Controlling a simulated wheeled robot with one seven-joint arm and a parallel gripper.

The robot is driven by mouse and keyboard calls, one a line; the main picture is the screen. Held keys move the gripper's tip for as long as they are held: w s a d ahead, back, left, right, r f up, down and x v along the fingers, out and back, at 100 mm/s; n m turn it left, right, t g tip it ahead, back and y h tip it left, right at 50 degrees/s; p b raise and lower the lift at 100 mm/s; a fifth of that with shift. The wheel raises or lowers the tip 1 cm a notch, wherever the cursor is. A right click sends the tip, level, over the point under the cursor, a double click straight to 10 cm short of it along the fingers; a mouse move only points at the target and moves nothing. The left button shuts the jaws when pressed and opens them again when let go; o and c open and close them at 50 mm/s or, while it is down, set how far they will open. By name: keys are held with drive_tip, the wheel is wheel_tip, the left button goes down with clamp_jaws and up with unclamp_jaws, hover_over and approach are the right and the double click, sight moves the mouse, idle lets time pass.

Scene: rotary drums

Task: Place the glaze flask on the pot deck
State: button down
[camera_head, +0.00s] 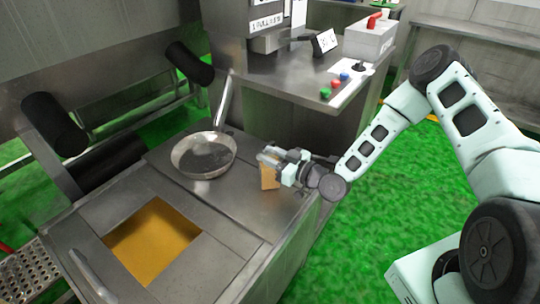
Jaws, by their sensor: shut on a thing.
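My gripper (270,158) is shut on a small amber-orange thing (268,179), which looks like the glaze flask. Its upper part is hidden by the gripper fingers. The gripper is over the steel counter top (225,196), which seems to be the pot deck, near its right edge. The flask is roughly upright. I cannot tell whether its base touches the steel. A round steel pan (204,155) with dark contents sits on the same top, left of the gripper, its handle pointing up and back.
A square well with amber liquid (153,243) opens in the front of the counter. Black rollers (54,124) stand at the left. A steel bench (300,82) with coloured buttons (335,84) stands behind. Bare steel lies between pan and gripper.

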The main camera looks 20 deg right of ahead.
drive_tip(key=c, duration=1)
unclamp_jaws()
drive_tip(key=shift+c, duration=0.2)
